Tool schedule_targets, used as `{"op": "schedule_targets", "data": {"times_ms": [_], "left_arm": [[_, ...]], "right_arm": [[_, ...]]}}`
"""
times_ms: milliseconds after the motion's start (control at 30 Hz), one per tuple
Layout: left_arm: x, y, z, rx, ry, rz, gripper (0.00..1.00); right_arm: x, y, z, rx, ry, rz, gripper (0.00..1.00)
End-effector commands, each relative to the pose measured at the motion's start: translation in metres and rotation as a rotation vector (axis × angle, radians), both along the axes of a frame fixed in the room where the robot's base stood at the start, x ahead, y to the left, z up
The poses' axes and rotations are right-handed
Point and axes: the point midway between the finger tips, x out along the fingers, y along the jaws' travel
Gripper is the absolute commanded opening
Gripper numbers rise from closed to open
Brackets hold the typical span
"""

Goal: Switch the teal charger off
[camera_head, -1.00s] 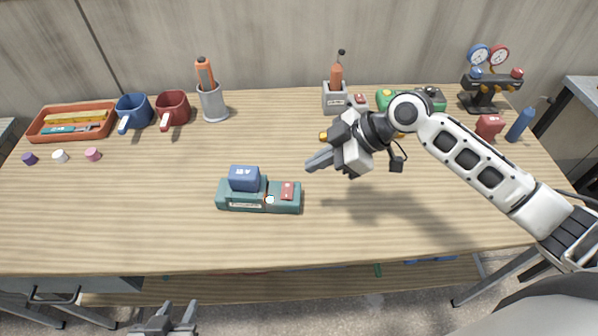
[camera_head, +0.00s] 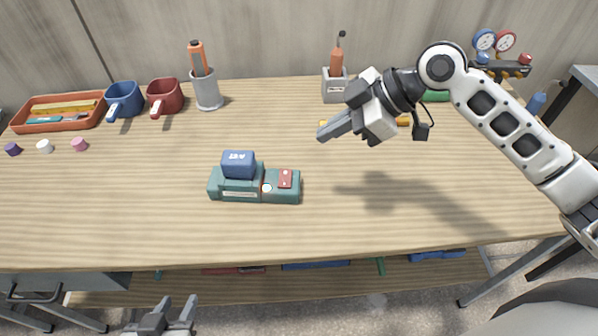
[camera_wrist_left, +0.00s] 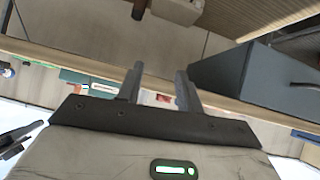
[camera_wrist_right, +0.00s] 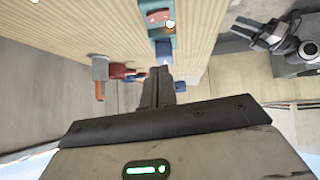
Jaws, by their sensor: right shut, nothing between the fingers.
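The teal charger (camera_head: 230,194) lies on the middle of the workbench, with a blue battery (camera_head: 239,164) seated on its left part. The charger also shows at the top of the right wrist view (camera_wrist_right: 161,34). My right gripper (camera_head: 322,135) is shut and empty, raised above the bench to the right of and behind the charger, not touching it. My left gripper (camera_head: 181,306) is open and empty, low in front of the bench edge.
At the back left are an orange tray (camera_head: 20,128), a blue mug (camera_head: 124,98), a red mug (camera_head: 165,96) and a grey cup (camera_head: 207,92). A grey holder (camera_head: 334,88) and a gauge set (camera_head: 500,66) stand at the back right. The bench around the charger is clear.

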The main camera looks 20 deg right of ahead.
Motion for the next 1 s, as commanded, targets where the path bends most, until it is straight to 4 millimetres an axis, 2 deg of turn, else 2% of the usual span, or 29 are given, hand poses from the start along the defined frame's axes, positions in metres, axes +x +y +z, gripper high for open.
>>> {"op": "schedule_targets", "data": {"times_ms": [33, 100, 400, 700, 867, 1000], "left_arm": [[0.001, -0.002, -0.017, -0.013, -0.007, 0.000, 0.36], [0.002, -0.004, -0.021, -0.027, -0.015, -0.001, 0.36], [0.004, -0.008, -0.019, -0.052, -0.029, -0.003, 0.36], [0.004, -0.008, -0.018, -0.052, -0.029, -0.003, 0.36], [0.004, -0.008, -0.018, -0.052, -0.029, -0.003, 0.36], [0.004, -0.008, -0.019, -0.052, -0.029, -0.003, 0.36]], "right_arm": [[0.001, 0.000, -0.011, -0.004, -0.012, -0.001, 0.00], [0.001, -0.001, -0.010, -0.008, -0.017, -0.007, 0.00], [-0.001, -0.001, -0.001, -0.013, -0.022, -0.015, 0.00], [0.000, 0.001, -0.002, -0.013, -0.021, -0.015, 0.00], [0.005, 0.012, -0.014, -0.010, -0.020, -0.012, 0.00], [0.014, 0.030, -0.033, -0.008, -0.020, -0.012, 0.00]]}}
